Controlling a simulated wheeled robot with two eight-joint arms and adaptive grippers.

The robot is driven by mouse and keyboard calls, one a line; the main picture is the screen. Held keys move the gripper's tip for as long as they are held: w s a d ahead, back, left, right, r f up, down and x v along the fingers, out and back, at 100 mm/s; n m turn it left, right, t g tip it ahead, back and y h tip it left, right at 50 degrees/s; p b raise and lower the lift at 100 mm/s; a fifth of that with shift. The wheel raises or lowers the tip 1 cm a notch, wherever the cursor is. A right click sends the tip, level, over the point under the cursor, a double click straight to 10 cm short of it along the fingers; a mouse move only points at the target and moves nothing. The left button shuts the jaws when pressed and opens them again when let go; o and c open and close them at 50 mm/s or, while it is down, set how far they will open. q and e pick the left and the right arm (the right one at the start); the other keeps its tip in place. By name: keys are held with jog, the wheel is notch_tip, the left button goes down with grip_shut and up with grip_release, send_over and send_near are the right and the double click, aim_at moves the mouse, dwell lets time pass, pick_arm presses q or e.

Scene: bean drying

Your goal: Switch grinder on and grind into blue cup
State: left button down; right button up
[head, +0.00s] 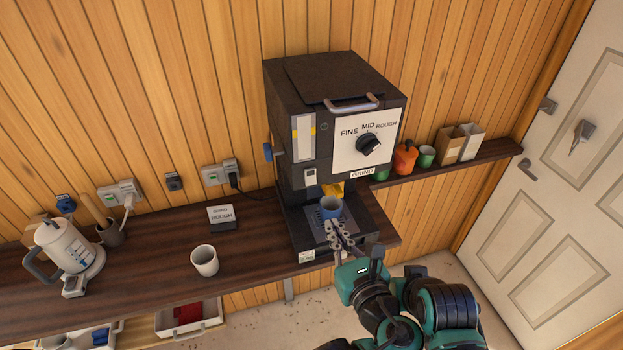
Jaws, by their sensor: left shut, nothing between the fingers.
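The black grinder (335,110) stands on the dark wooden counter against the wall. Its front panel has a black dial (368,144) among the words FINE, MID and ROUGH; its exact setting is hard to read. A light grey switch (310,175) sits low on its front, and a blue knob (268,152) sticks out of its left side. The blue cup (331,207) stands upright on the grinder's base under the yellow spout (333,190). My left gripper (335,226) is shut and empty, its fingertips right in front of the cup; contact is unclear. My right gripper is out of view.
A card (221,215) reading GRIND ROUGH and a white cup (204,260) stand left of the grinder. A white kettle (70,248) is farther left. A plugged socket (221,172) is on the wall. A narrow shelf (460,165) on the right holds cups, an orange jar and bags.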

aim_at(311, 184)
pick_arm(q)
jog(key=shift+d+r, duration=0.15)
jog(key=p+x, duration=0.1)
jog(key=x, duration=1.3)
jog(key=shift+r, duration=0.15)
